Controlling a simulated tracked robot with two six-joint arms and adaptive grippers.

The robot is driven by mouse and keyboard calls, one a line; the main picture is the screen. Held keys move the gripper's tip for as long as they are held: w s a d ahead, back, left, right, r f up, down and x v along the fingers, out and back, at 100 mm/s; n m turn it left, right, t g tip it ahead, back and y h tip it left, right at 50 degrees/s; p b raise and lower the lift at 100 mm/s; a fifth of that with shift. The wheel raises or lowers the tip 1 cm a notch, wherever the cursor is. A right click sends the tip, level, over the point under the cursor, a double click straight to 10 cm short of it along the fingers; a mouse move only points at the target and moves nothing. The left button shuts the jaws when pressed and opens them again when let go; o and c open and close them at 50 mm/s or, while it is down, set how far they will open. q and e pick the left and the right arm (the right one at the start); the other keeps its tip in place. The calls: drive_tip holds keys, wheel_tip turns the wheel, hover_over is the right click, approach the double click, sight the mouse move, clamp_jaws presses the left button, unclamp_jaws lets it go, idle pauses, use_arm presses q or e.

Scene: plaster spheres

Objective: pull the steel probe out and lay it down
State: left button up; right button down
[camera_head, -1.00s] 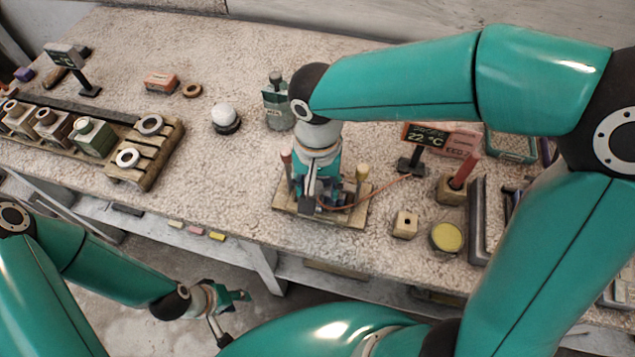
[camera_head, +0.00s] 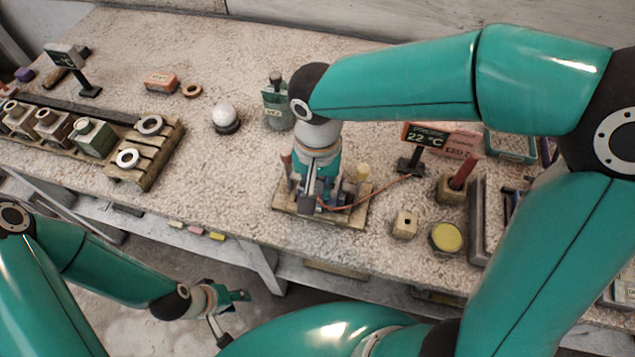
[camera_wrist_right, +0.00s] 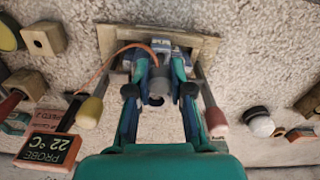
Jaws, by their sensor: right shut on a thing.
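My right gripper (camera_head: 318,198) points down over a wooden stand (camera_head: 352,216) on the bench. In the right wrist view my right gripper (camera_wrist_right: 160,88) has its two fingers closed on a grey cylindrical piece, the steel probe (camera_wrist_right: 157,98). The orange cable (camera_wrist_right: 110,58) runs from this spot toward the probe display (camera_wrist_right: 47,149), which reads 22 °C. The probe's lower part is hidden, so I cannot tell how deep it sits. My left gripper (camera_head: 232,314) is open and empty, low in front of the bench.
Two padded posts, yellow (camera_wrist_right: 89,112) and pink (camera_wrist_right: 215,121), flank my right gripper. A bottle (camera_head: 277,105) stands behind.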

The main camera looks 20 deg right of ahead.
drive_tip(key=shift+r+p, duration=2.2)
drive_tip(key=shift+r, duration=0.7)
